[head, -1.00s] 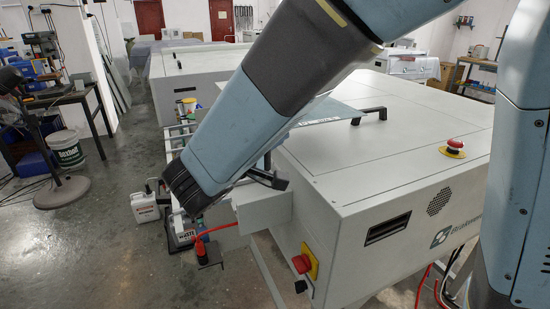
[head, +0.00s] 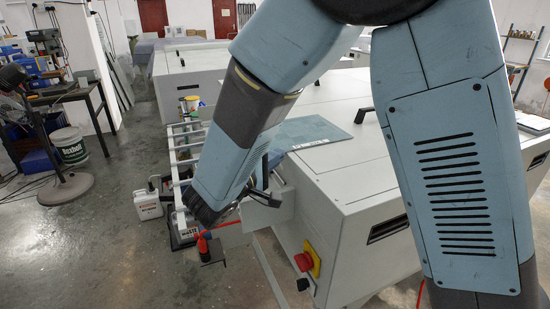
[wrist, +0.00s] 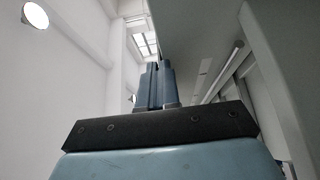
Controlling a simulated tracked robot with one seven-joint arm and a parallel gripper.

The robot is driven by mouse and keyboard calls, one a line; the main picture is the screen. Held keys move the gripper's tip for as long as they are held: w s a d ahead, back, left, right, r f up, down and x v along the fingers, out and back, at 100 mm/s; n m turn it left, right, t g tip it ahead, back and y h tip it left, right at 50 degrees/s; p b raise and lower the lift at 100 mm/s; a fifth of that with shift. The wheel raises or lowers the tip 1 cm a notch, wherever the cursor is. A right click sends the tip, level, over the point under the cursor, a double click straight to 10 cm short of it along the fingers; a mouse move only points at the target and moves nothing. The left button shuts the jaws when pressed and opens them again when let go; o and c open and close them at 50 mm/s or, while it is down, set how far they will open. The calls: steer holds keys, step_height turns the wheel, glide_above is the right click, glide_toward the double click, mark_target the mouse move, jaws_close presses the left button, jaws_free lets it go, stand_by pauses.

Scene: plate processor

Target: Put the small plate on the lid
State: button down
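The small plate (head: 308,131) is a thin blue-green sheet. In the head view it lies on the grey lid (head: 316,97) of the near machine, at its left front corner, with a pale label strip along its front edge. My forearm hides its left end. My gripper (wrist: 158,66) points up in the wrist view, its two slim blue-grey fingers close together with nothing visible between them. In the head view my gripper is mostly hidden behind my wrist, beside the machine's left front corner and below the plate. I cannot see it touch the plate.
A black lid handle (head: 363,115) stands just right of the plate. A red stop button (head: 304,262) is on the machine's front. A white rack (head: 185,160) and a white canister (head: 147,205) stand to the left.

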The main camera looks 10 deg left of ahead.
steer(key=c, duration=1.8)
jaws_free()
steer(key=shift+f, duration=0.1)
steer(key=o, duration=0.4)
steer(key=v, duration=1.2)
